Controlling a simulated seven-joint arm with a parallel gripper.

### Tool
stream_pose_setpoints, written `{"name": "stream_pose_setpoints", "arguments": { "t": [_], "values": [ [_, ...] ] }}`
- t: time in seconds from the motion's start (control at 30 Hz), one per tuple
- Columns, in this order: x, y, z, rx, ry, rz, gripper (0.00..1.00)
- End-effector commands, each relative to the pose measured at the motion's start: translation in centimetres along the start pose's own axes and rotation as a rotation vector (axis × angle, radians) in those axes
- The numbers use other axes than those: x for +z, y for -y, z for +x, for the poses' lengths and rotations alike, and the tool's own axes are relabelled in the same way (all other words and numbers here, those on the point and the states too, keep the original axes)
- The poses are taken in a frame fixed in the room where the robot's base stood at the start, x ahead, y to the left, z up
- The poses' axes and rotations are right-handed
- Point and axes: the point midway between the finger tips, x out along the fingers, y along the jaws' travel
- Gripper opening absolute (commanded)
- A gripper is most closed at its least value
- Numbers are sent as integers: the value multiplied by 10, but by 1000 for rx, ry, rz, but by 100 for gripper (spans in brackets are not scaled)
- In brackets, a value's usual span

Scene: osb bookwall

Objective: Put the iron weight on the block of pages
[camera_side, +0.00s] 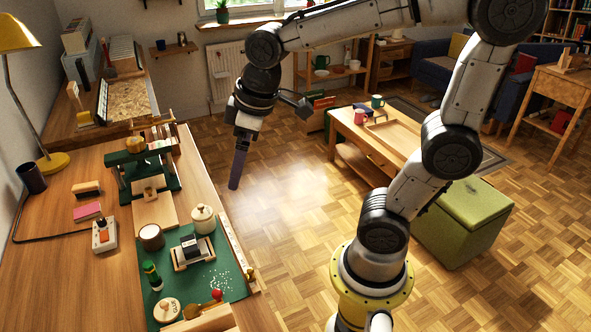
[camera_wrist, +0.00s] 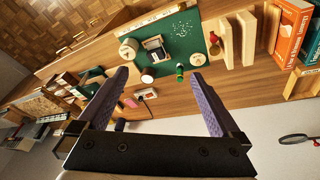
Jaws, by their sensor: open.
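My gripper (camera_side: 238,168) hangs in the air to the right of the desk, pointing down, well apart from the objects. In the wrist view its two purple fingers (camera_wrist: 160,76) are wide apart with nothing held between them. A small dark block with pale parts (camera_side: 190,246) sits in a light wooden holder on the green mat (camera_side: 218,262). It also shows in the wrist view (camera_wrist: 153,45). The iron weight and the block of pages seem to be there, but they are too small to tell apart surely.
A lidded cream jar (camera_side: 203,217), a brown-topped cup (camera_side: 151,238) and a green bottle (camera_side: 152,275) stand close around the holder. A green press (camera_side: 130,170) stands farther back. A white ruler strip (camera_side: 236,255) runs along the desk edge. Air beside the desk is clear.

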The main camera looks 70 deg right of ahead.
Motion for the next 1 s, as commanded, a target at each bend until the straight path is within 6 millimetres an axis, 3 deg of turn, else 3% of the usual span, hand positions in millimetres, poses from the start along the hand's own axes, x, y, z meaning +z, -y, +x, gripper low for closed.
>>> {"name": "stream_pose_setpoints", "arguments": {
  "t": [0.1,0.2,0.33,0.5,1.0],
  "values": [
    [42,10,-22,20,-77,113,100],
    [69,17,-29,27,-124,192,100],
    [91,23,-31,31,-164,259,100],
    [101,26,-30,31,-179,290,100],
    [100,26,-31,31,-178,288,100]
  ]
}}
